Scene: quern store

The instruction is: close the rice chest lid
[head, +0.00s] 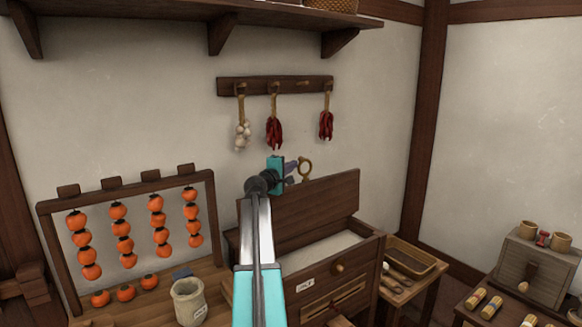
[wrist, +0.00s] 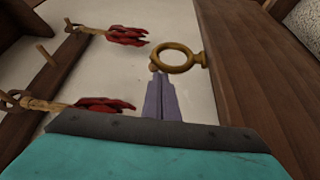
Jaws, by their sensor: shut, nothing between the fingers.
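The rice chest (head: 377,255) is dark wood with pale rice (head: 325,250) inside. Its lid (head: 325,205) stands raised at the back of the opening; its board also shows in the wrist view (wrist: 228,60). A brass ring (head: 305,170) sits at the lid's upper edge and appears large in the wrist view (wrist: 173,57). My gripper (head: 294,166) is shut and empty, just left of the ring in the head view. In the wrist view its purple fingertips (wrist: 158,78) are just below the ring's rim; I cannot tell whether they touch it.
A peg rack (head: 275,85) with red chillies (head: 274,131) and garlic (head: 242,134) hangs on the wall above. A persimmon frame (head: 125,187) and a jar (head: 188,303) stand left. A side table with a tray (head: 410,258) and a wooden box (head: 530,270) stand right.

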